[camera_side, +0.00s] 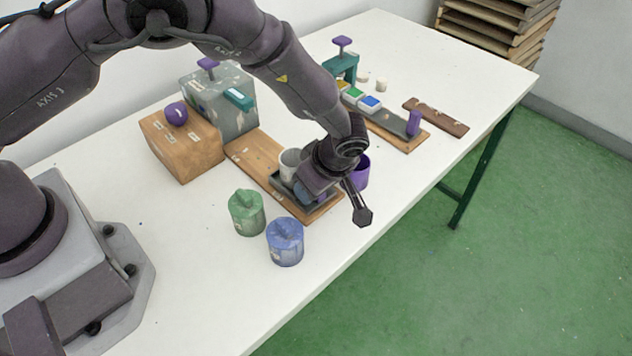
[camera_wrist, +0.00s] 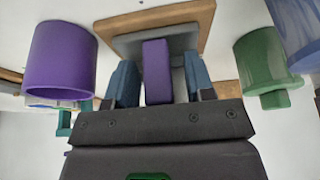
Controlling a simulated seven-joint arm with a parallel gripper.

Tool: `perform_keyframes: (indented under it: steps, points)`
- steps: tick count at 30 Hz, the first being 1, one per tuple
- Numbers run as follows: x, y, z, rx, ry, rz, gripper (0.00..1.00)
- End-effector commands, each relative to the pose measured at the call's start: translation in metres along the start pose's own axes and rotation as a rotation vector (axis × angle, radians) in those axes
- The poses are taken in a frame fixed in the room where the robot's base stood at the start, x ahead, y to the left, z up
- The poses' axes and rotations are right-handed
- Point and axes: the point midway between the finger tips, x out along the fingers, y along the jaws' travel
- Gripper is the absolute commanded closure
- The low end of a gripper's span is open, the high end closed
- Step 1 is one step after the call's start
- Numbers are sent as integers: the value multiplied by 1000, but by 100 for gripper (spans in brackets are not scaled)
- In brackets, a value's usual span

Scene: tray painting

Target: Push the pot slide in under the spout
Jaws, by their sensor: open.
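The pot slide is a dark grey tray (camera_side: 281,187) on a wooden board (camera_side: 262,158), with a pale grey pot (camera_side: 290,163) on it. A grey box (camera_side: 215,105) with a teal piece (camera_side: 239,98), perhaps the spout, stands at the board's far end. In the wrist view, the slide's grey plate (camera_wrist: 189,43) has an upright purple handle (camera_wrist: 157,72). My gripper (camera_wrist: 160,84) is open, with one blue finger on each side of this handle and gaps visible. In the side view, my gripper (camera_side: 312,193) is low over the slide's near end and hides the handle.
A purple cup (camera_side: 361,174) stands close beside my gripper. A green pot (camera_side: 246,213) and blue pot (camera_side: 285,242) stand at the near side. A wooden block (camera_side: 182,150) with a purple knob is left. A teal press (camera_side: 342,68) and another slide with colour pads (camera_side: 369,104) are behind.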

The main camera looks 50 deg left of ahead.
Motion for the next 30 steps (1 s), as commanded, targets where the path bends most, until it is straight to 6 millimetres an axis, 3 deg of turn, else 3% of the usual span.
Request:
perform_keyframes:
  steps: [1,7,14,17,24,30]
  points:
    - [0,0,0,0,0,0,56]
    - [0,0,0,0,0,0,100]
    - [3,0,-8,-2,1,-2,100]
    - [10,1,-28,-4,1,-3,100]
    - [38,0,-94,-5,2,-3,100]
    - [52,1,-128,-3,1,0,100]
